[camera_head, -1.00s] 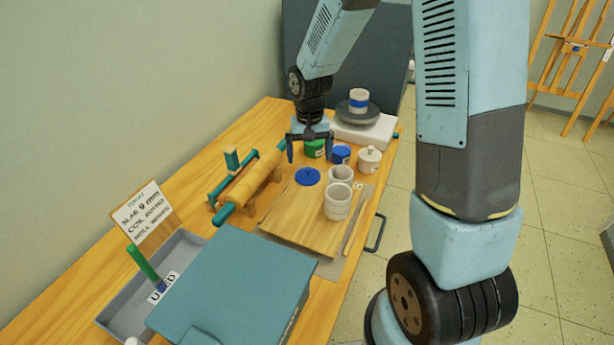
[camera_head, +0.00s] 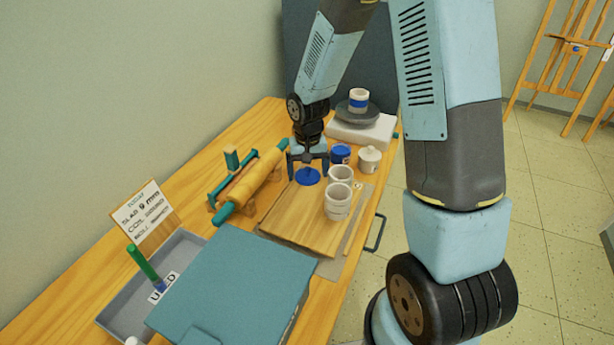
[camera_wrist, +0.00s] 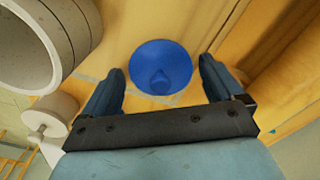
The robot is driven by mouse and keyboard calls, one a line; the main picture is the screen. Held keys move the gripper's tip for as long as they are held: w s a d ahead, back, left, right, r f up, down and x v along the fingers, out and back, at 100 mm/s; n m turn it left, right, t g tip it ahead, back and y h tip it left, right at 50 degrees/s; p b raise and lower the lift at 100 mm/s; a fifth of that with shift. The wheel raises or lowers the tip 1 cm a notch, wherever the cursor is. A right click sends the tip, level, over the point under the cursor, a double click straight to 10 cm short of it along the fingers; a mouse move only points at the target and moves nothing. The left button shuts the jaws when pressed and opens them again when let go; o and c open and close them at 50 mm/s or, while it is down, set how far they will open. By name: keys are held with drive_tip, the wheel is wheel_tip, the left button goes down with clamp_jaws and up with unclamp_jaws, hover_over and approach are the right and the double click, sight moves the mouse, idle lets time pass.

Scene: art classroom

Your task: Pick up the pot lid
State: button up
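The pot lid is taken to be the blue round lid (camera_head: 307,176), which lies on the wooden board (camera_head: 290,228) near its far end. In the wrist view the blue lid (camera_wrist: 161,67), with a small knob, lies between and just beyond my fingertips. My gripper (camera_head: 307,168) is open, with one finger on each side of the lid. The wrist view also shows the gripper (camera_wrist: 167,75) with both fingers apart and nothing held. Whether the fingers touch the lid cannot be told.
Pale cups (camera_head: 338,201) stand close right of the lid. A blue jar (camera_head: 340,155) and a white lidded pot (camera_head: 369,159) stand behind them. A rolling pin (camera_head: 256,181) lies to the left. A teal box (camera_head: 235,280) is in front.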

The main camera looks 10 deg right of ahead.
drive_tip(key=c, duration=0.8)
drive_tip(key=shift+w+r, duration=0.1)
drive_tip(key=shift+r, duration=0.05)
